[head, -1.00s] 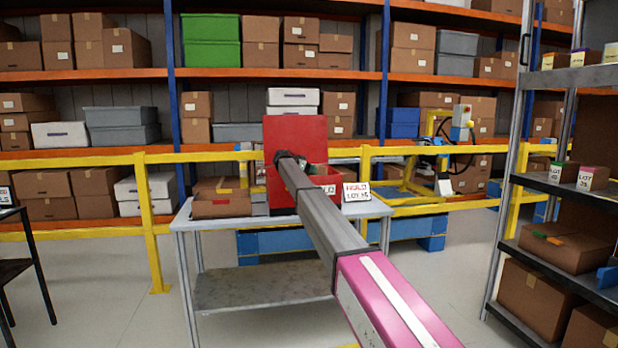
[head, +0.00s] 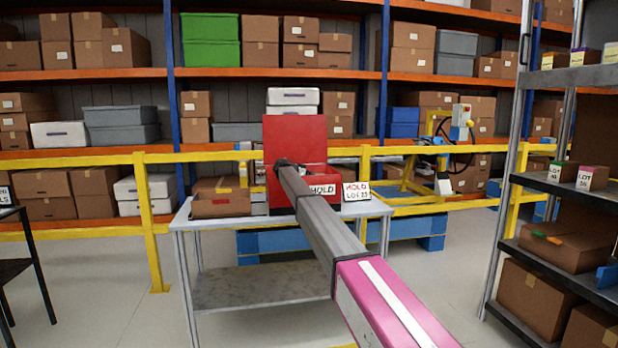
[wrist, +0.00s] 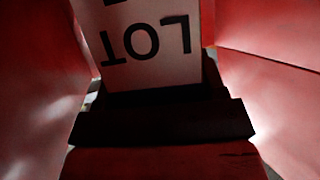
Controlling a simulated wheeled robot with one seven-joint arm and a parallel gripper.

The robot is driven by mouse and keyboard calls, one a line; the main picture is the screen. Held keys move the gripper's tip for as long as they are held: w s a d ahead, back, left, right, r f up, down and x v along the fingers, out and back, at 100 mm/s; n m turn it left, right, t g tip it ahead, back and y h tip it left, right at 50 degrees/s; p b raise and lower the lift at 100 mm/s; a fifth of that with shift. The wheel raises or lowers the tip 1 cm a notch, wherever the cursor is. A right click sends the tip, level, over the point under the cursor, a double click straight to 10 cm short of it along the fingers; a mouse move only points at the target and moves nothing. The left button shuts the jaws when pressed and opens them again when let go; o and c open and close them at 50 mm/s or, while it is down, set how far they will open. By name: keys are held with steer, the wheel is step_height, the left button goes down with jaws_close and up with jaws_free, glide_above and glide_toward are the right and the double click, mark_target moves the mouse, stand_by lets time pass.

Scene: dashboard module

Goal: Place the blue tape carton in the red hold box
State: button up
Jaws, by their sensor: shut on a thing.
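The red hold box (head: 312,176) stands on a grey table with its tall red panel (head: 295,138) upright and a white HOLD label on its front. My arm reaches across to the box, and the arm's far end hides part of it. In the wrist view, red box walls (wrist: 265,75) rise on both sides. My gripper (wrist: 160,122) shows as dark parts low in that view, shut on a carton (wrist: 152,50) whose white face reads LOT upside down. The carton is between the red walls; its blue tape and underside are hidden. I cannot tell whether it touches the floor.
A HOLD LOT sign (head: 356,192) stands right of the box. An open brown carton (head: 221,198) sits to its left on the table (head: 262,286). A yellow rail (head: 90,160) runs behind. A grey shelf (head: 565,190) with small cartons stands at right.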

steer(key=o, duration=1.2)
steer(key=shift+r, duration=0.5)
steer(key=v, duration=0.7)
steer(key=shift+s+a, duration=0.2)
steer(key=shift+r, duration=0.1)
